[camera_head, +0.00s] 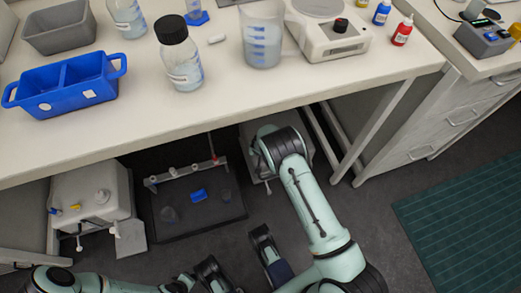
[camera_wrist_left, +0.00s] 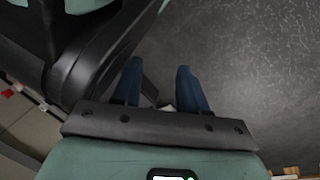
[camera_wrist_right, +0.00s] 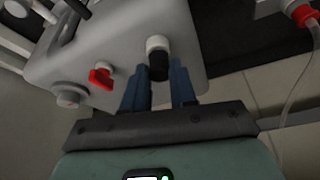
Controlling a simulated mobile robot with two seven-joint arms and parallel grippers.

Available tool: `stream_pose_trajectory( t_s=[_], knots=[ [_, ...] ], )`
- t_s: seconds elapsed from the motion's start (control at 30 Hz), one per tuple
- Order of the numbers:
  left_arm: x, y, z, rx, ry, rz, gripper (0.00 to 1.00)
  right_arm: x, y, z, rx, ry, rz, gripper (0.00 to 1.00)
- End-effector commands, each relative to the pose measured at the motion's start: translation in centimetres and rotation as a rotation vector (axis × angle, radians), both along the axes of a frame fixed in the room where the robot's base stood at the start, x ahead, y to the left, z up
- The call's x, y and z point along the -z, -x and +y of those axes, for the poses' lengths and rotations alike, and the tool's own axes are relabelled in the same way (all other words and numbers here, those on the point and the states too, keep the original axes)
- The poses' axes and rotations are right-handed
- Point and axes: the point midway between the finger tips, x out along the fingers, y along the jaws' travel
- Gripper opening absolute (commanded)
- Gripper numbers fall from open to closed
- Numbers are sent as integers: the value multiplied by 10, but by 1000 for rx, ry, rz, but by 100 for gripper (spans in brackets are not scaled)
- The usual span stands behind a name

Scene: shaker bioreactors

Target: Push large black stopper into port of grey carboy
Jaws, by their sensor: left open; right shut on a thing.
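The grey carboy (camera_wrist_right: 125,45) fills the upper part of the right wrist view. In the head view it (camera_head: 251,133) is under the bench, partly hidden by my right arm. The large black stopper (camera_wrist_right: 158,68) lines up with the carboy's white-collared port (camera_wrist_right: 157,43). Its end appears against the collar; I cannot tell whether any of it is inside. My right gripper (camera_wrist_right: 159,78) is shut on the stopper, its blue fingers on either side. My left gripper (camera_wrist_left: 160,67) is open and empty above the dark floor, with a black arm link close by.
A red valve (camera_wrist_right: 102,77) sticks out beside the port. A red-capped piece with clear tubing (camera_wrist_right: 301,14) is at the right. The bench (camera_head: 230,100) overhangs the space. A pale carboy (camera_head: 88,215) and a black tray (camera_head: 200,220) stand to the left.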

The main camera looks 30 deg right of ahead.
Motion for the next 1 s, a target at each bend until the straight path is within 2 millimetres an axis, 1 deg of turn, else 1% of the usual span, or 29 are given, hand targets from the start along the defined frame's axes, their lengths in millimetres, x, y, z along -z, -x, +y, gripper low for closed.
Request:
stream_pose_trajectory(
  t_s=[0.4,0.43,0.47,0.5,0.53,0.83,0.93,1.0],
  knots=[
    [3,-1,0,0,0,0,43,5,0,0,0,0,0,0],
    [3,-1,0,0,0,0,43,5,0,0,0,0,0,29],
    [3,-1,0,0,0,0,43,5,0,0,0,0,0,39],
    [3,-1,0,0,0,0,43,5,0,0,0,0,0,52],
    [3,-1,0,0,0,0,43,5,0,0,0,0,0,56],
    [4,1,0,0,1,3,43,5,0,0,0,0,0,56],
    [5,7,1,-2,2,23,43,5,0,0,0,0,0,56],
    [7,16,2,-4,3,52,43,5,0,0,0,0,0,56]
  ],
)
